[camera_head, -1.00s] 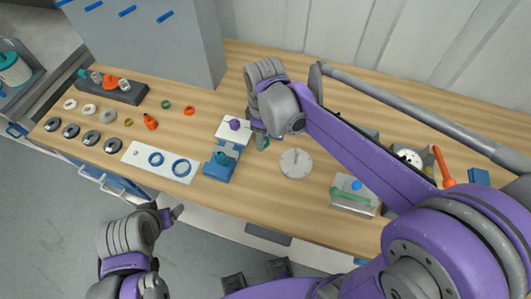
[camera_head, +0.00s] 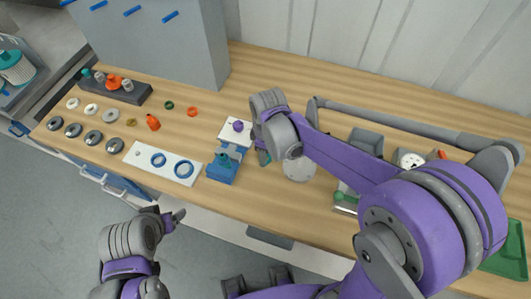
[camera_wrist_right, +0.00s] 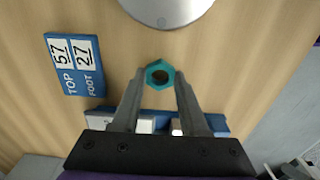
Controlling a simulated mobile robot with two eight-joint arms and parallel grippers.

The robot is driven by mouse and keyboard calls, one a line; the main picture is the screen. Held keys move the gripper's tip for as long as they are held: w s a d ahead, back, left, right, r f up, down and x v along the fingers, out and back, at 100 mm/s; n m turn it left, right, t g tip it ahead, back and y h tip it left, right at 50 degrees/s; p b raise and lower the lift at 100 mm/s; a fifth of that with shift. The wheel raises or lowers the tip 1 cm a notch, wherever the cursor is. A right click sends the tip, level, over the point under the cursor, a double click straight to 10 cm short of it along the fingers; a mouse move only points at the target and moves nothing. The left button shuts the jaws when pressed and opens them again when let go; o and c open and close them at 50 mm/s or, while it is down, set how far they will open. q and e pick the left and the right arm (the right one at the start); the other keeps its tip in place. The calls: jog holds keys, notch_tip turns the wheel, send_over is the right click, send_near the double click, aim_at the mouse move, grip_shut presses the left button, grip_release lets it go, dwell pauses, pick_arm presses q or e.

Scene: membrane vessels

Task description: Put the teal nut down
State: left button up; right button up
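The teal nut (camera_wrist_right: 148,76) is a hexagonal ring in the right wrist view, between the tips of my right gripper (camera_wrist_right: 160,78). The fingers appear shut on its two sides, and its hole faces the camera. In the head view the nut (camera_head: 264,158) shows only partly, below my right gripper (camera_head: 266,150), beside the blue stand (camera_head: 221,173). Wood tabletop lies behind it; its exact height above the wood is hard to tell. My left gripper (camera_head: 172,218) is off the table's front edge, its fingers not clear enough to judge.
A round metal disc (camera_head: 299,170) lies right of the right gripper. A blue label plate (camera_wrist_right: 75,88) lies left of the nut in the wrist view. A white plate with blue rings (camera_head: 138,158) and several grey rings (camera_head: 93,137) lie left. Bare wood (camera_head: 260,210) shows in front.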

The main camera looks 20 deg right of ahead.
jog(key=o, duration=0.4)
jog(key=shift+r, duration=0.2)
notch_tip(320, 180, up, 11)
jog(key=p, duration=0.1)
jog(key=s+d+f+m+t, duration=0.1)
jog(key=s+d+m+t, duration=0.1)
jog(key=s+m, duration=0.1)
jog(key=s+d+f+m+t, duration=0.1)
jog(key=s+d+f+m, duration=0.1)
jog(key=s+m, duration=0.2)
jog(key=s+d+f+m+t, duration=0.1)
jog(key=s+d+m+t, duration=0.1)
jog(key=s+m, duration=0.2)
jog(key=shift+s+d+f+t, duration=0.15)
jog(key=shift+s, duration=0.4)
jog(key=shift+s+d+f+t, duration=0.15)
jog(key=shift+s, duration=0.35)
